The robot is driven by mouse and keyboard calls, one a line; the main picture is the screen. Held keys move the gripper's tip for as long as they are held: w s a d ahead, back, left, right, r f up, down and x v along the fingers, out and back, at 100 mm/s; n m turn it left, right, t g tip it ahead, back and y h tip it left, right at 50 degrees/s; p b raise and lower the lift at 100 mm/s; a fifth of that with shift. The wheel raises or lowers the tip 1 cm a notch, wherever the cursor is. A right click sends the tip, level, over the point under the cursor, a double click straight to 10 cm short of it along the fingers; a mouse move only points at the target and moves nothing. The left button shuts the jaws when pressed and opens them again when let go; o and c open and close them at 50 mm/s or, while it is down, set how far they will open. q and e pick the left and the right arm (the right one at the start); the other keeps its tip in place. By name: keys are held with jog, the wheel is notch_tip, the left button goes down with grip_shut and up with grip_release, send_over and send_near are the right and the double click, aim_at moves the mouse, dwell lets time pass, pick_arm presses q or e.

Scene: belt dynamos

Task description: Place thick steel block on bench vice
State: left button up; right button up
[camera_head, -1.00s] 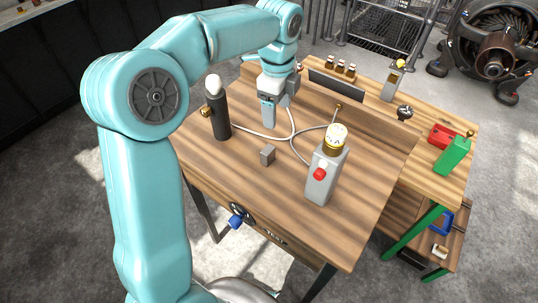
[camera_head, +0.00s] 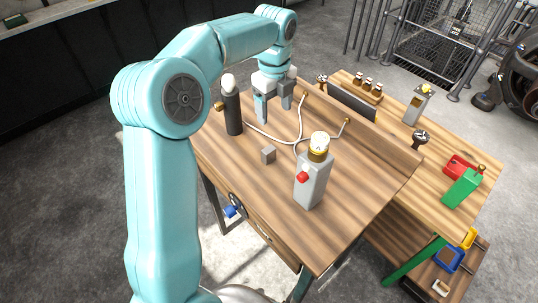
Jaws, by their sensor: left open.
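A small grey cube (camera_head: 268,155), which looks like the thick steel block, lies on the wooden bench (camera_head: 345,215) left of the grey box with the red knob. My left gripper (camera_head: 274,112) is open and empty above the bench, behind the cube and apart from it. Its two fingers point down. My right gripper is not in view.
A grey box (camera_head: 312,180) with a red knob and yellow-white top stands on the bench. A black cylinder (camera_head: 233,112) with a white top stands at the left. Cables (camera_head: 270,140) run between. A second table (camera_head: 440,150) behind holds red and green items.

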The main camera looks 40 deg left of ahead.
pick_arm(q)
send_near(269, 149)
jog(key=f, duration=0.5)
jog(key=shift+w+d+f+p, duration=0.1)
jog(key=shift+w+d+p, duration=0.05)
jog(key=shift+w+p, duration=0.15)
jog(key=shift+f, duration=0.3)
jog(key=f, duration=0.1)
jog(key=f+p, duration=0.1)
jog(key=f, duration=0.1)
jog(key=shift+s+f, duration=0.35)
jog(key=shift+w+a+f, duration=0.1)
jog(key=shift+a+f, duration=0.15)
jog(key=shift+f, duration=0.35)
grip_shut()
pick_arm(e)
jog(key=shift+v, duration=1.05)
pick_arm(q)
jog(key=shift+r, duration=0.15)
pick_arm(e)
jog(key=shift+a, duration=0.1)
